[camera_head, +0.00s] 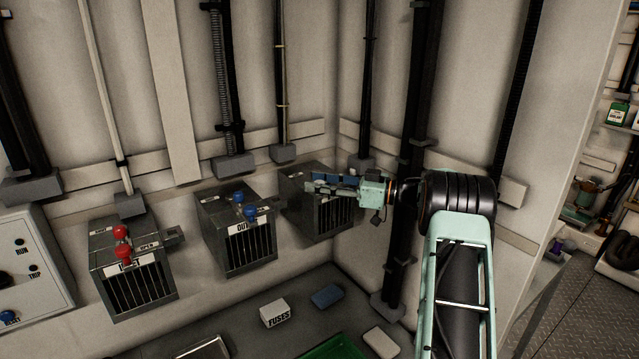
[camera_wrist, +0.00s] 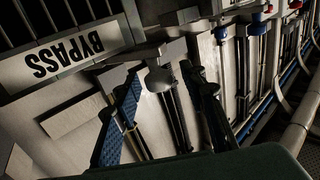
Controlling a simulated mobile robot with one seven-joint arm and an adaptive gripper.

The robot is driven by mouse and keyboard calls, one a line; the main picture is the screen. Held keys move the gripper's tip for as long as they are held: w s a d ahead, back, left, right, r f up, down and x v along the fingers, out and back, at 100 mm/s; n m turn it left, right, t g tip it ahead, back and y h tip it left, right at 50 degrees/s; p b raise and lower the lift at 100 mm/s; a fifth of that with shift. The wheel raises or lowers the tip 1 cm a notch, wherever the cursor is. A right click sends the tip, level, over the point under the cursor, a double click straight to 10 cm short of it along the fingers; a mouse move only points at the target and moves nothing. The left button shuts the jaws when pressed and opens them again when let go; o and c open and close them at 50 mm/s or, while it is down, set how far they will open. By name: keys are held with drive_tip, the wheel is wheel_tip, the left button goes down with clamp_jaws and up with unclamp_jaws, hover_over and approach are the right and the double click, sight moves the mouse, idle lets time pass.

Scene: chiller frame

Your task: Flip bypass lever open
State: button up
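The bypass box (camera_head: 335,221) is the rightmost of three grey metal boxes on the wall in the head view. Its white BYPASS label (camera_wrist: 66,56) shows upside down at the upper left of the wrist view. A grey lever with a rounded end (camera_wrist: 159,79) sticks out beside the label. My gripper (camera_head: 316,186) is in front of the top of this box and hides much of it. In the wrist view my gripper (camera_wrist: 162,80) is open, with a blue-padded finger left of the lever end and a dark finger right of it. I cannot tell whether either finger touches the lever.
The middle box (camera_head: 238,236) has blue knobs, and the left box (camera_head: 133,272) has red ones. Black pipes (camera_head: 404,200) run down the wall close to my arm. A FUSES box (camera_head: 275,312) and a blue block (camera_head: 327,296) lie on the dark surface below.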

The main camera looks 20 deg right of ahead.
drive_tip(key=shift+r, duration=0.1)
wheel_tip(320, 180, up, 10)
drive_tip(key=shift+f, duration=0.1)
drive_tip(key=shift+c, duration=0.7)
